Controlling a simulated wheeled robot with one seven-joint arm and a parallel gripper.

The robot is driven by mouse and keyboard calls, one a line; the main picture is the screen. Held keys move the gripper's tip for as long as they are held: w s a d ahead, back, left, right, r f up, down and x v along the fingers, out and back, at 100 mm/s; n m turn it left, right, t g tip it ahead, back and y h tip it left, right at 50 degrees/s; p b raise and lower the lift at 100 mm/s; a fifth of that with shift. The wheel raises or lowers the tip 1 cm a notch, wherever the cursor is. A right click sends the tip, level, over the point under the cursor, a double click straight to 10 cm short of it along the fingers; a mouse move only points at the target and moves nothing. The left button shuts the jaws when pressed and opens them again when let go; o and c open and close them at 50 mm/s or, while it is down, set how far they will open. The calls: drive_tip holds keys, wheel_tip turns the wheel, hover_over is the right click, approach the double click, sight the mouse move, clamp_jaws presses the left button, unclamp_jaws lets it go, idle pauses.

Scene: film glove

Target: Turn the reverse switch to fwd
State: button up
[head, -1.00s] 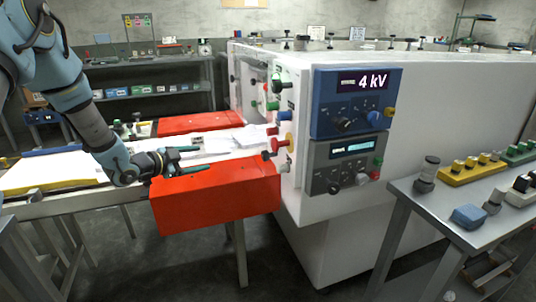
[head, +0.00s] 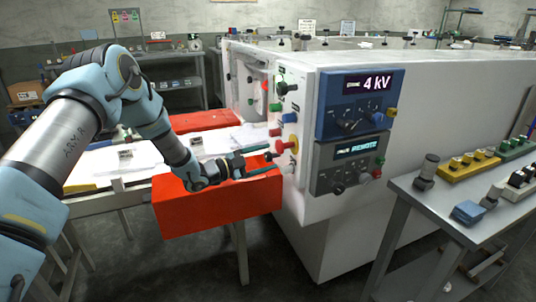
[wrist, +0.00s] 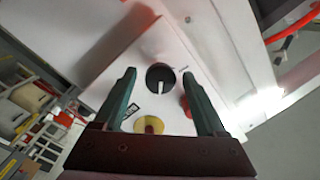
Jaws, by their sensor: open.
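In the wrist view a round black knob (wrist: 160,80) with a white pointer line sits on the white panel (wrist: 108,77). Small markings beside it are too small to read. My gripper (wrist: 159,73) is open and empty, with one dark green finger on either side of the knob in the picture. I cannot tell whether they touch it. In the head view my gripper (head: 262,161) points right at the white machine's end panel, close to its lower controls. Which of these is the reverse switch cannot be read from labels.
A yellow disc with a red button (head: 291,145) and a red knob (head: 274,132) sit close by on the panel. An orange-red box (head: 220,208) lies under my gripper. Blue (head: 338,118) and grey (head: 325,165) control units are on the adjacent face.

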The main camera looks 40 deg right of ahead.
drive_tip(key=shift+s+d, duration=0.15)
drive_tip(key=shift+d, duration=0.4)
clamp_jaws()
